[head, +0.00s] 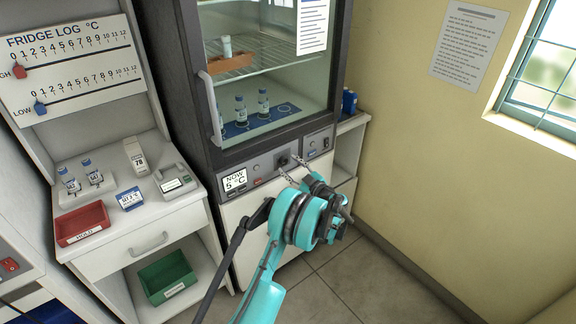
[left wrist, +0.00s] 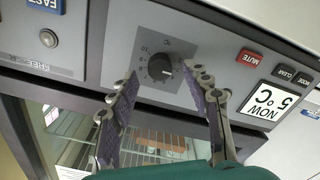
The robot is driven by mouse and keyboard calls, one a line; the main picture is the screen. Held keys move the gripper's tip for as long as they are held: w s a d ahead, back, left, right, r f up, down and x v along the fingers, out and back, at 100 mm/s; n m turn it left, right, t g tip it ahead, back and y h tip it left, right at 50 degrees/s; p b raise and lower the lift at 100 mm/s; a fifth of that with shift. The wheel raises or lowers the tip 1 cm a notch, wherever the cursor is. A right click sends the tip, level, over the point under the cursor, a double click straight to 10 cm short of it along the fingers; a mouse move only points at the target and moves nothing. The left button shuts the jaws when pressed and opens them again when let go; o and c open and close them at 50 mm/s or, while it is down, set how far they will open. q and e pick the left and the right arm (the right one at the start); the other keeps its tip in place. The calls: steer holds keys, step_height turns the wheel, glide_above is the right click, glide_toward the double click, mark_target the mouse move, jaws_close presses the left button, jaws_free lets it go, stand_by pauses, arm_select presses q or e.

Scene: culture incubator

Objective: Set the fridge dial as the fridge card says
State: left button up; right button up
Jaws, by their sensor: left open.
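The fridge dial (head: 283,160) is a black knob on the grey panel below the glass door. In the left wrist view the dial (left wrist: 160,67) sits on a printed scale with a pale mark on it. My left gripper (head: 293,168) is open and in front of the dial; in the left wrist view its fingers (left wrist: 165,82) stand apart on either side of the knob, with no clear contact. The display (head: 235,179) reads NOW 5 °C. My right gripper is out of view.
MUTE (left wrist: 251,57), CLEAR and MODE buttons flank the display. The fridge door (head: 275,80) is closed, with vials inside. The counter holds a red tray (head: 83,223) and vials. Floor at right is clear.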

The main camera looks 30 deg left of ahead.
arm_select(q)
steer(key=v, duration=1)
